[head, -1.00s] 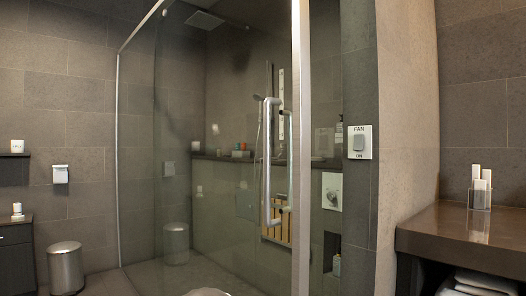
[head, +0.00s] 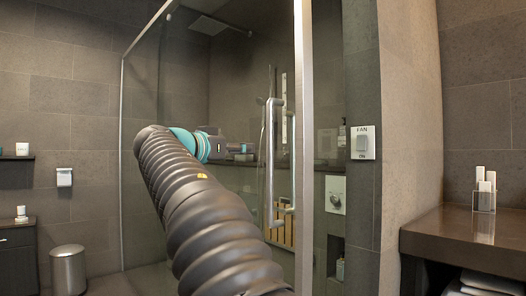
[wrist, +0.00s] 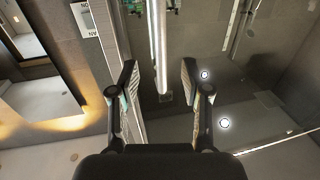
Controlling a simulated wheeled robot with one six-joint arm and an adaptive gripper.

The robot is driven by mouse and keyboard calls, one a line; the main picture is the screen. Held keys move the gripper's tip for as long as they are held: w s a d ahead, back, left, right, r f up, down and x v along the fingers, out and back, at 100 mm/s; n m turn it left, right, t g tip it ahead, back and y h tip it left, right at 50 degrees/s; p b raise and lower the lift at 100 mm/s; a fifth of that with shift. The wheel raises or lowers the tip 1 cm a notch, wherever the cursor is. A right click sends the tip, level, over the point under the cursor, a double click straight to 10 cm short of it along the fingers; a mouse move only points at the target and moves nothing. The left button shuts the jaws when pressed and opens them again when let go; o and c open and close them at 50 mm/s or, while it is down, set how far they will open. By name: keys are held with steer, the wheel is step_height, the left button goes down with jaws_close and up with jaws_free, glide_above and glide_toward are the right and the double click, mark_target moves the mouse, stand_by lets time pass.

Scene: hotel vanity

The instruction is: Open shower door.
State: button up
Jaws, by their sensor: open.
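The glass shower door (head: 185,80) stands in the middle of the head view and looks closed. Its long vertical metal handle (head: 270,150) is near the door's right edge. My gripper (head: 243,152) is just left of the handle in the head view, seen from behind and small. In the wrist view my gripper (wrist: 159,75) has its two fingers wide apart. The handle (wrist: 157,35) comes down between the fingers in that view, with clear space on both sides. I cannot tell how deep the handle lies between them.
A fan switch plate (head: 362,142) is on the wall right of the door. A dark counter (head: 470,228) with a small clear holder (head: 484,196) stands at the right. A metal bin (head: 69,268) and a dark cabinet (head: 18,255) are at the left.

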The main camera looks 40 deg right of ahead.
mark_target(268, 149)
steer(key=p+x, duration=0.3)
steer(key=x, duration=1)
steer(key=shift+d, duration=0.15)
jaws_close()
